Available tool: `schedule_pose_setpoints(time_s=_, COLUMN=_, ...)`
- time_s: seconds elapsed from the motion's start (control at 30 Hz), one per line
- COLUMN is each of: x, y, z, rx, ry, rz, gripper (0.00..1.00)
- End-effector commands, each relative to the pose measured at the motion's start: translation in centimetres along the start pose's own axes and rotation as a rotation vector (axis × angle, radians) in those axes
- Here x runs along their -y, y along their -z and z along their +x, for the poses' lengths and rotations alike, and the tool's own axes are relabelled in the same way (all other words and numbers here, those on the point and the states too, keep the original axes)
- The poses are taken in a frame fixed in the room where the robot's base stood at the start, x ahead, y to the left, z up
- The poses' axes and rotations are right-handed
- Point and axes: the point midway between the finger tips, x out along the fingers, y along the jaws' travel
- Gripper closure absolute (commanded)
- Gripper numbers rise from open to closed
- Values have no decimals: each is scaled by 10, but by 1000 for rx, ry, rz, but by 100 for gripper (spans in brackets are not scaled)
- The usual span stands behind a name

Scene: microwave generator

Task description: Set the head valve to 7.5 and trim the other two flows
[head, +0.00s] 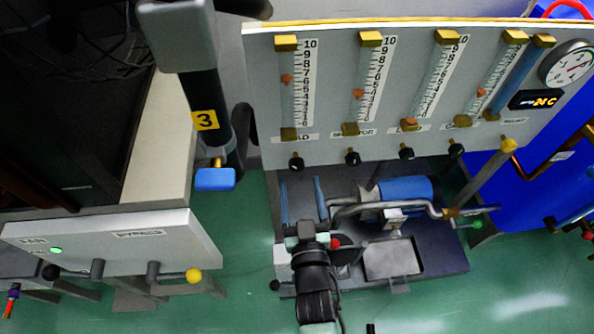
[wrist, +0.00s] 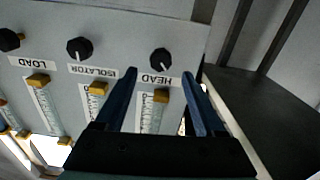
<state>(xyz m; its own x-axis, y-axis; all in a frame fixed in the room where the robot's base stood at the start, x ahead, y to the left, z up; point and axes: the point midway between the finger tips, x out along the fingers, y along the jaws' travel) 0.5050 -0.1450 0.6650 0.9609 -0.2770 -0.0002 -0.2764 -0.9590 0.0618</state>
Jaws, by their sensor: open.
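The flow panel (head: 335,150) carries a row of upright glass tubes with orange floats. The head tube (head: 286,100) is leftmost, its float near 6. The isolator tube (head: 360,75) has its float around 3 to 4, and the load tube (head: 425,90) has its float near the bottom. Black knobs sit below: head (head: 297,162), isolator (head: 353,157) and load (head: 407,152). My gripper (head: 301,182) is open and empty, just below the head knob. In the wrist view, my gripper (wrist: 158,73) has the head knob (wrist: 161,59) just beyond and between its fingertips.
A fourth tube (head: 490,75) with its own knob (head: 456,149), a pressure gauge (head: 568,64) and a small display (head: 534,100) are at the right. Pump pipework (head: 400,207) lies below the panel. A blue valve handle (head: 215,179) is at the left, near the panel.

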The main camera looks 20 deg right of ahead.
Motion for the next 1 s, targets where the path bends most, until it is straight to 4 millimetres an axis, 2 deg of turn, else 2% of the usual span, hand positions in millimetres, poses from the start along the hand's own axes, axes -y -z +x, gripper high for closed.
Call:
schedule_pose_setpoints(time_s=0.1, x=1, y=0, z=22, rx=-3, ry=2, rz=2, gripper=29)
schedule_pose_setpoints(time_s=0.3, x=0, y=0, z=43, rx=-1, ry=0, rz=1, gripper=29)
schedule_pose_setpoints(time_s=0.7, x=0, y=0, z=48, rx=0, ry=1, rz=1, gripper=29)
schedule_pose_setpoints(time_s=1.0, x=0, y=0, z=48, rx=0, ry=1, rz=1, gripper=83)
